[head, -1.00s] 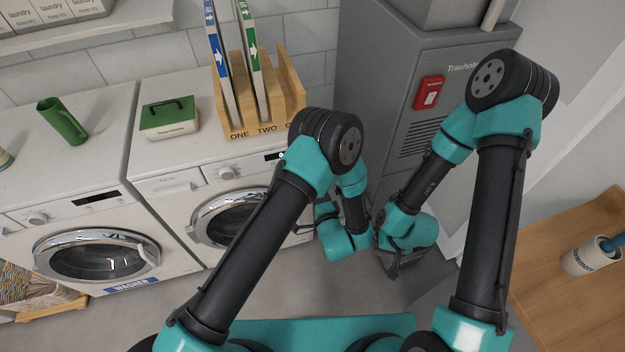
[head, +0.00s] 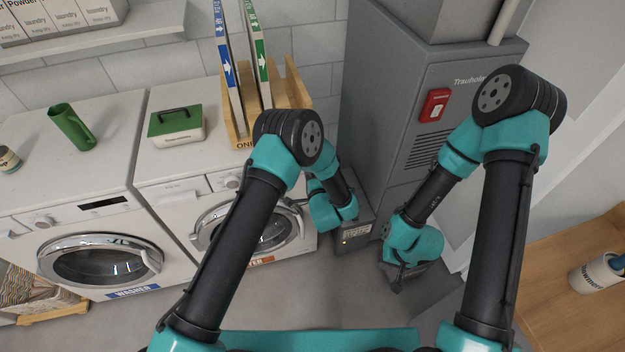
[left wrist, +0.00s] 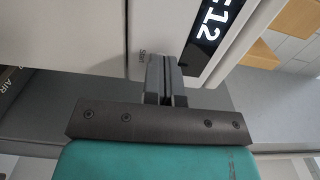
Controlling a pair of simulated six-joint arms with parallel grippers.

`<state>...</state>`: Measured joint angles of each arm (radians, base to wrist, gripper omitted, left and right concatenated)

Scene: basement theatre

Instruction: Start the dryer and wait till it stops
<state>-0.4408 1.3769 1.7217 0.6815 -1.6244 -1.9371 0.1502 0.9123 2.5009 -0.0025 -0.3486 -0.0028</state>
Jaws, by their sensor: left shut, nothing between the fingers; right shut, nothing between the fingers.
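The dryer (head: 207,232) is the white front-loading machine on the right in the head view, with a round glass door and a partly hidden orange label (head: 262,262). My left arm covers the right part of its control panel. In the left wrist view, my left gripper (left wrist: 166,62) is shut and empty, its fingertips at the white panel beside the word "Start" (left wrist: 143,62). The button itself is hidden, and I cannot tell whether the fingers touch it. A lit display (left wrist: 210,28) shows "12". My right gripper (head: 399,283) is shut and empty, low before the grey cabinet.
The washer (head: 75,225) stands left of the dryer. A green-lidded box (head: 176,125), a green jug (head: 73,128) and a wooden divider rack (head: 292,92) stand on top. A grey cabinet (head: 385,90) with a red switch (head: 434,105) is to the right. A wooden table (head: 560,275) is at lower right.

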